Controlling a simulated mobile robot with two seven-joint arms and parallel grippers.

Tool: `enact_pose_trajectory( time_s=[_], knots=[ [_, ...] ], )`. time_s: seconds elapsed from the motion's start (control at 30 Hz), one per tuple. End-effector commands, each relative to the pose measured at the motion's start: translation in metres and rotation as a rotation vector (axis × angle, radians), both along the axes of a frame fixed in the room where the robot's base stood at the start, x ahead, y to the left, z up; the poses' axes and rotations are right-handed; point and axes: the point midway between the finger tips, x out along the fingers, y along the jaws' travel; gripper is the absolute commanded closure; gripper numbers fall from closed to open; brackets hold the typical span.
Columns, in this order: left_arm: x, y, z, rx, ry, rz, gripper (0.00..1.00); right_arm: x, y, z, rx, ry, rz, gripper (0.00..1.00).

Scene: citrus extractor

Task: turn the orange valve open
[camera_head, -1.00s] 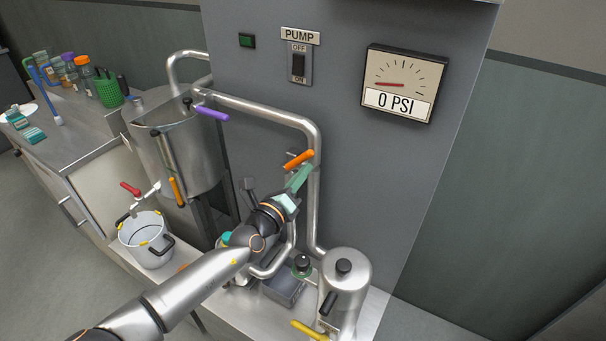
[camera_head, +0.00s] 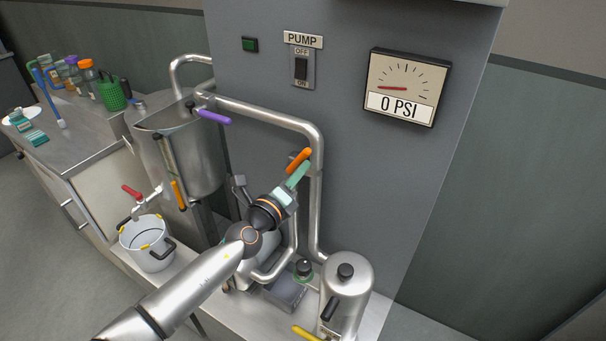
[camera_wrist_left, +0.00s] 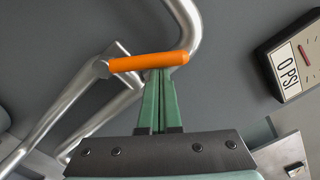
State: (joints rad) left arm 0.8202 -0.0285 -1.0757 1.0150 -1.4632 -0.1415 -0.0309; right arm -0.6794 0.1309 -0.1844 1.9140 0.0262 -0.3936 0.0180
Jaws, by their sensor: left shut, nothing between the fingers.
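The orange valve handle (camera_head: 299,160) sits on the steel pipe in front of the grey panel, tilted up to the right in the head view. In the left wrist view the orange handle (camera_wrist_left: 148,62) lies nearly level across the picture, just beyond my fingertips. My left gripper (camera_head: 300,172) has its green fingers shut together with nothing between them. The fingertips (camera_wrist_left: 158,74) are at the lower edge of the handle, toward its free end; I cannot tell if they touch it. My right gripper is not in view.
The pressure gauge (camera_head: 404,87) reads 0 PSI. A pump switch (camera_head: 301,68) and a purple handle (camera_head: 213,116) are above. Steel pipe (camera_head: 316,215) runs down beside my gripper. A steel canister (camera_head: 346,290) stands below right, and a pot (camera_head: 147,244) at lower left.

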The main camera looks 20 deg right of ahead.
Motion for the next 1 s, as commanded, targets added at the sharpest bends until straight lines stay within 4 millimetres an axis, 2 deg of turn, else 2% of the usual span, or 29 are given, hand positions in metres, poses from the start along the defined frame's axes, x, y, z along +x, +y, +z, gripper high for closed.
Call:
enact_pose_trajectory(
  time_s=[0.5, 1.0],
  knots=[
    [0.016, 0.016, 0.019, -0.270, 0.268, 0.003, 1.00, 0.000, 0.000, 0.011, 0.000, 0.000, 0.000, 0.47],
    [0.023, 0.022, 0.021, -0.271, 0.271, 0.003, 1.00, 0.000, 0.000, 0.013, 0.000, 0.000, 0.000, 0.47]
  ],
)
